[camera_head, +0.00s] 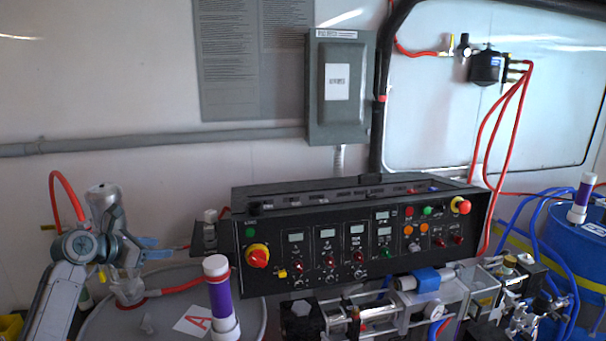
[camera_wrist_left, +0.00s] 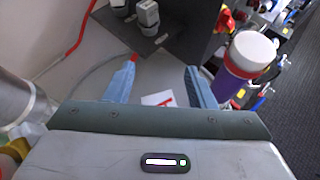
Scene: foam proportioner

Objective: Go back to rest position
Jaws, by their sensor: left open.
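My left gripper (camera_head: 152,248) reaches in from the left in the head view, at the left end of the black control panel (camera_head: 340,240). Its two blue fingers also show in the left wrist view (camera_wrist_left: 163,82), spread apart with nothing between them. Below and past the fingers is a grey drum lid (camera_head: 160,315) with a white card bearing a red A (camera_head: 194,321). A white-capped purple cylinder (camera_head: 221,298) stands on the drum, to the right of the gripper; it also shows in the left wrist view (camera_wrist_left: 243,68), beside the right finger. My right gripper is not seen.
Pumps and fittings (camera_head: 430,290) crowd the front right. A blue drum (camera_head: 583,250) with blue hoses stands at far right. A red hose (camera_head: 68,195) rises near my left arm.

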